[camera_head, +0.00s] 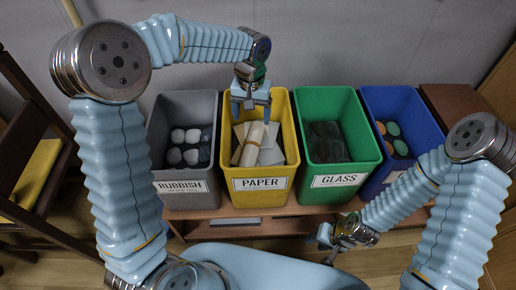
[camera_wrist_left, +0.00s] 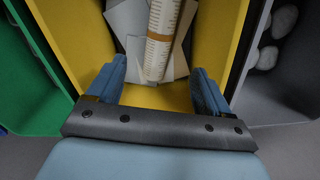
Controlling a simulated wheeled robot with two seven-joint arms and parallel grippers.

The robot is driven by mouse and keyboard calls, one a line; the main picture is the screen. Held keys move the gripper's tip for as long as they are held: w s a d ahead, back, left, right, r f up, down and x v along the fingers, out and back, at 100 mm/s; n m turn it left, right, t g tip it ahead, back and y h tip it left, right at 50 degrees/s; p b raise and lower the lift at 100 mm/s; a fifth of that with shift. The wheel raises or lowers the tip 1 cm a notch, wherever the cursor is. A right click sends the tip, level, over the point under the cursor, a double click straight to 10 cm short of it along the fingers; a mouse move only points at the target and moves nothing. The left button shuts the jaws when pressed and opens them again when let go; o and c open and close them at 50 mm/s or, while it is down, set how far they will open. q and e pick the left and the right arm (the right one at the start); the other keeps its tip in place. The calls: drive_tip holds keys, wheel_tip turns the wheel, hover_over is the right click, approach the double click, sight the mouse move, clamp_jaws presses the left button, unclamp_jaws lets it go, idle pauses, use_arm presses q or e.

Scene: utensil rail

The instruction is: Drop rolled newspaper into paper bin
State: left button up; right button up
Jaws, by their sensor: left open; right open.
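The rolled newspaper (camera_head: 252,144) lies inside the yellow paper bin (camera_head: 258,184), leaning on pale sheets of paper. It has a brown band around it. In the left wrist view the rolled newspaper (camera_wrist_left: 161,42) shows between and beyond the fingertips, within the yellow walls of the paper bin (camera_wrist_left: 75,40). My left gripper (camera_head: 250,104) is open and empty above the back part of the paper bin, apart from the roll as far as I can tell. My right gripper (camera_head: 326,246) is open and empty, low in front of the glass bin.
The grey rubbish bin (camera_head: 180,188) with several pale lumps stands left of the paper bin. The green glass bin (camera_head: 338,180) and a blue bin (camera_head: 395,97) stand to the right. All stand on a brown bench (camera_head: 225,212). A dark chair (camera_head: 40,190) is at the left.

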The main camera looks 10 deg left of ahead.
use_arm(q)
wheel_tip(320, 180, up, 14)
drive_tip(key=p, duration=0.1)
drive_tip(key=shift+f, duration=0.1)
idle(0.5)
